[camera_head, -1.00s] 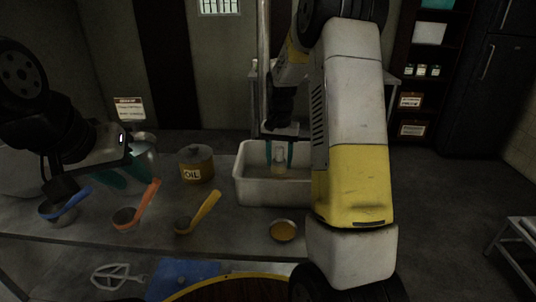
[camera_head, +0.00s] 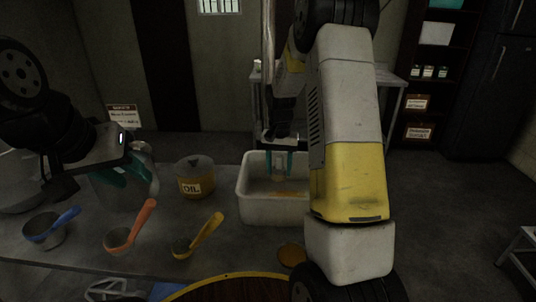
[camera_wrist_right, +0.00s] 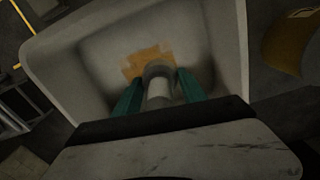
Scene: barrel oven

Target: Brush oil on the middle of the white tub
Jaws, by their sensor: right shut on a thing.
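The white tub (camera_head: 258,213) stands on the table in the head view; my right arm hides its right part. My right gripper (camera_head: 280,165) is inside the tub, its teal fingers shut on a brush with a pale round handle (camera_wrist_right: 158,88). An orange oil patch (camera_wrist_right: 140,62) lies on the tub floor at the brush in the wrist view. The bristles are hidden. A jar labelled OIL (camera_head: 196,180) stands left of the tub. My left gripper (camera_head: 132,176) is at the left, above the table near a metal pot, its teal fingers apart and apparently empty.
Three scoops with blue (camera_head: 66,216), orange (camera_head: 143,220) and yellow (camera_head: 207,229) handles lie along the table. A small dish of orange liquid (camera_head: 290,254) sits in front of the tub, partly behind my right arm. A round wooden surface (camera_head: 235,290) is at the bottom.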

